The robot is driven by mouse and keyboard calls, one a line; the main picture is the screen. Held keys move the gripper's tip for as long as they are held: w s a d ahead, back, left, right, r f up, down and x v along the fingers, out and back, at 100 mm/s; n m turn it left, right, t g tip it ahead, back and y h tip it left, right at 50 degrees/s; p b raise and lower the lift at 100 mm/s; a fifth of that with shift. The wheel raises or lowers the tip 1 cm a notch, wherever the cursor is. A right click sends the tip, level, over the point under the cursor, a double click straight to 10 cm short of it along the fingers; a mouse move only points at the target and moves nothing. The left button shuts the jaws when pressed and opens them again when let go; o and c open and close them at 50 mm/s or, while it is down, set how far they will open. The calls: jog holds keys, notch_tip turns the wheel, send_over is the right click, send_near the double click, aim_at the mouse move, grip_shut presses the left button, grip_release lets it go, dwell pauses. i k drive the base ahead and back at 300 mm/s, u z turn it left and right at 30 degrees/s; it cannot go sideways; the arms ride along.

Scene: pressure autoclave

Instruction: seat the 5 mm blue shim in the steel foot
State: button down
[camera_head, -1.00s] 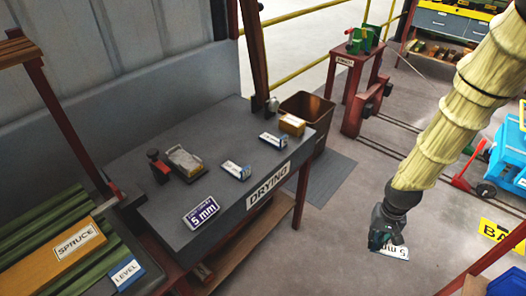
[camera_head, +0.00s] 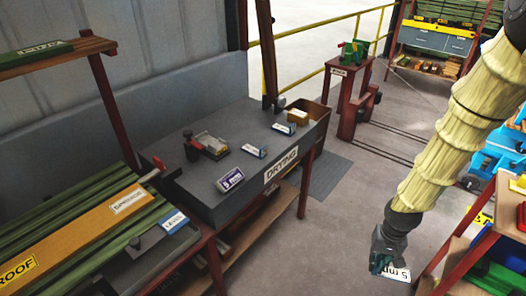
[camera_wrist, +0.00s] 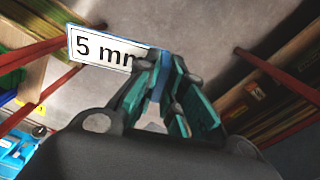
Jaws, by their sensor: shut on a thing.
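My gripper (camera_head: 388,262) hangs at the lower right in the head view, over the floor and left of a red-framed rack. Its teal fingers (camera_wrist: 165,95) are shut on the blue shim (camera_wrist: 162,92), seen as a thin blue strip between them in the wrist view. A white "5 mm" tag (camera_wrist: 98,48) sticks out to the left from the fingers. It also shows in the head view (camera_head: 397,273). A grey metal piece with red parts (camera_head: 212,145) stands on the dark DRYING bench (camera_head: 200,200). I cannot tell for sure whether it is the steel foot.
A purple-blue "5 mm" block (camera_head: 230,180) and small labelled blocks lie on the bench. A rack of green and orange boards (camera_head: 90,215) is at the left. A red-framed rack with bins (camera_head: 490,245) stands close right of my gripper. Floor between bench and gripper is clear.

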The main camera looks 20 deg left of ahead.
aim_at(211, 143)
jog(key=k, duration=0.15)
jog(key=u, duration=1.15)
jog(key=i, duration=0.45)
